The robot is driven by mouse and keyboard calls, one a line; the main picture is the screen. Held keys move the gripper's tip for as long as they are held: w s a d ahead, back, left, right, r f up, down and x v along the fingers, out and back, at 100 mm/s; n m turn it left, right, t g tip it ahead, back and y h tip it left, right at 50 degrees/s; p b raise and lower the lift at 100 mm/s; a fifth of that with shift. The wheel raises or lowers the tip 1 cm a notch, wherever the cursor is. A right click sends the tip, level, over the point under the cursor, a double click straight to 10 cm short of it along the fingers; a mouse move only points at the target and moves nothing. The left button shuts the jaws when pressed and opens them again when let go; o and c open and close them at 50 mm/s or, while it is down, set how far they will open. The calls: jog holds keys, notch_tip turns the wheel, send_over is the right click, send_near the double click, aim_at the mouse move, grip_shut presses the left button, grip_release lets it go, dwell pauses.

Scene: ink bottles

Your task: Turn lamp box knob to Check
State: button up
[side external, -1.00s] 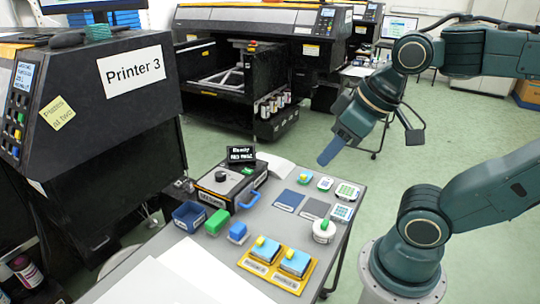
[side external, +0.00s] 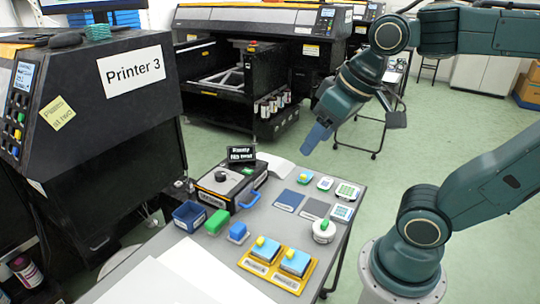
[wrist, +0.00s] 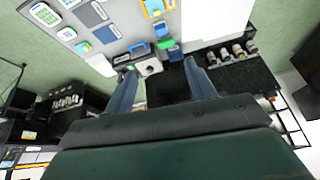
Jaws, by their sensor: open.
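The lamp box (side external: 207,193) is a black box with a pale top at the back left of the grey table. A dark round knob (side external: 220,175) sits on its top, and a blue handle (side external: 250,199) is on its right side. The setting the knob points to is too small to read. My gripper (side external: 312,142) is open and empty, in the air to the right of the box and well above the table. In the wrist view, the lamp box top (wrist: 150,68) shows between the two blue fingers of my gripper (wrist: 160,67).
A small black display (side external: 241,154) stands behind the box. A blue bin (side external: 189,215), a green block (side external: 218,221) and a blue block (side external: 238,231) are in front of it. A yellow tray (side external: 278,267) and several pads lie to the right. A large black printer (side external: 100,130) stands left.

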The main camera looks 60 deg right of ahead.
jog(key=w+d+r+m+g, duration=0.1)
jog(key=w+m, duration=0.1)
jog(key=w, duration=0.3)
jog(key=w+d+r+m, duration=0.1)
jog(key=w+r+m, duration=0.1)
jog(key=w, duration=0.4)
jog(key=m+g, duration=0.4)
jog(key=m, duration=0.8)
send_over(220, 174)
notch_tip(220, 174, down, 18)
jog(key=shift+d+r, duration=0.15)
notch_tip(220, 174, down, 14)
jog(key=shift+r, duration=0.1)
